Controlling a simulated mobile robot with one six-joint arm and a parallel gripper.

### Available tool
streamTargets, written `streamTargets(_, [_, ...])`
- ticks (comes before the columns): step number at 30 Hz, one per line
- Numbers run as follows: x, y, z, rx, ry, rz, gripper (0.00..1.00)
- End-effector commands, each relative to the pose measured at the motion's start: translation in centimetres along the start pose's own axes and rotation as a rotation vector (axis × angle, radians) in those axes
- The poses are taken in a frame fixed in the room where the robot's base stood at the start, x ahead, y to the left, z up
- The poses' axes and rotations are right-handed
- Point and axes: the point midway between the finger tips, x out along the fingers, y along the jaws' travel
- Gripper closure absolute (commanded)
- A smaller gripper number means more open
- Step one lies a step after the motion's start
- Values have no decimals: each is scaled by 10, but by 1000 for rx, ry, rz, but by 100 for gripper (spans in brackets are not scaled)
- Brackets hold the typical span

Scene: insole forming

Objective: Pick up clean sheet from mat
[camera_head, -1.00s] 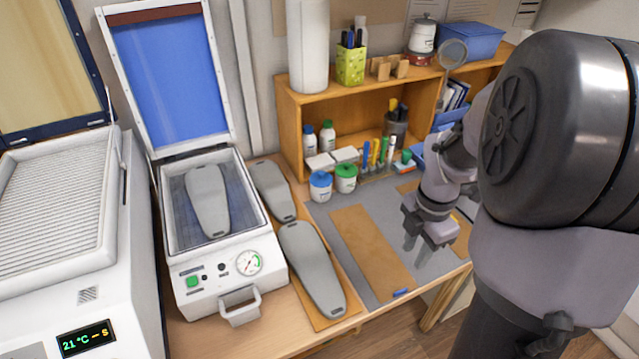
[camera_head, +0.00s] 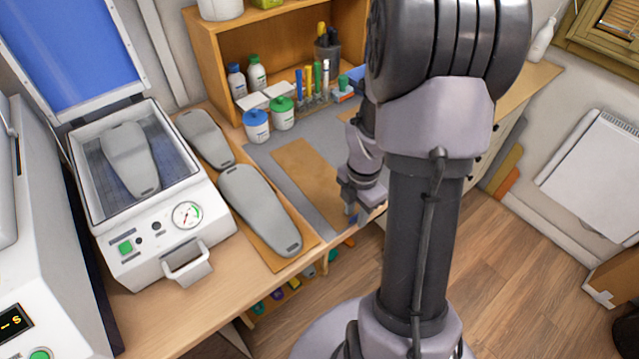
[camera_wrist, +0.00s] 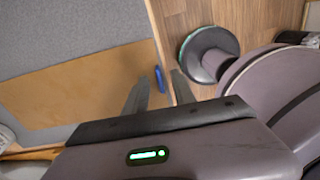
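The flat brown sheet (camera_head: 308,178) lies on the grey mat (camera_head: 318,134); it also shows in the wrist view (camera_wrist: 80,85), on the mat there (camera_wrist: 70,30). A small blue tab (camera_wrist: 159,79) is at the sheet's near end, by the table edge. My gripper (camera_head: 351,207) is at that end in the head view. In the wrist view my gripper (camera_wrist: 160,88) is open, its two fingers apart with the blue tab showing between them. Whether the fingers touch the sheet cannot be told. My arm hides the right part of the mat.
A white press (camera_head: 150,240) with its lid up stands left, a grey insole form inside. Two more forms lie on a board (camera_head: 262,255) beside it. Blue-lidded (camera_head: 257,127) and green-lidded jars (camera_head: 282,115) stand behind the sheet. A wooden shelf (camera_head: 205,62) stands at the back.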

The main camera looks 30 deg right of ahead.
Motion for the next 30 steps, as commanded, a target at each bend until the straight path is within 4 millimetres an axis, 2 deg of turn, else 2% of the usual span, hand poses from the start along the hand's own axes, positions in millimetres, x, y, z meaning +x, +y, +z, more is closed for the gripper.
streamTargets(1, [-1,0,0,0,0,0,69])
streamTargets(6, [-1,0,0,0,0,0,100])
streamTargets(19, [-4,0,0,0,0,0,100])
streamTargets(23, [-17,0,0,0,-1,1,100])
streamTargets(28, [-43,1,1,0,-2,2,100])
streamTargets(30, [-40,-13,7,5,0,-1,100])
